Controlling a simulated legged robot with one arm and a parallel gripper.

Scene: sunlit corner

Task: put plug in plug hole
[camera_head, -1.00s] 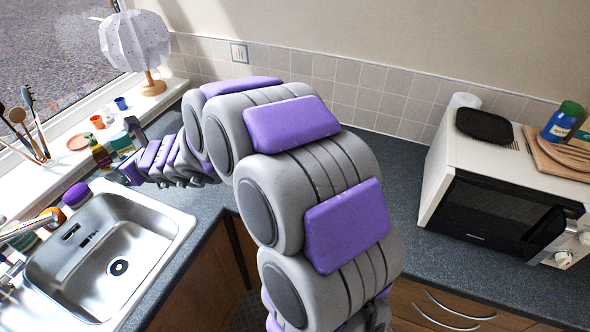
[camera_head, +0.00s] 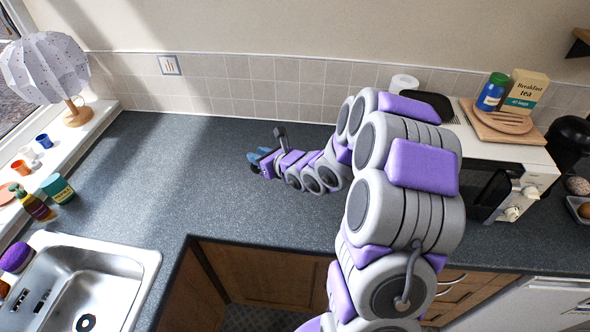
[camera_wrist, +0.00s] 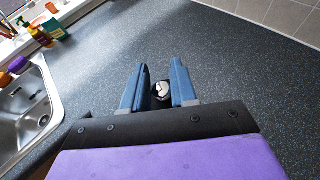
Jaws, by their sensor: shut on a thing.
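My gripper (camera_head: 256,161) is over the dark worktop, right of the sink and apart from it. In the wrist view its two blue fingers (camera_wrist: 158,88) stand on either side of a small dark round piece with a whitish face, the plug (camera_wrist: 161,91), and are shut on it. The plug is hard to make out in the head view. The steel sink (camera_head: 126,262) is at the lower left, with its dark plug hole (camera_head: 86,323) near the bottom edge. The hole also shows in the wrist view (camera_wrist: 44,121), at the left.
A purple sponge (camera_head: 16,257) lies at the sink's left rim. A microwave (camera_head: 510,165) stands right. The worktop (camera_head: 165,165) around my gripper is clear.

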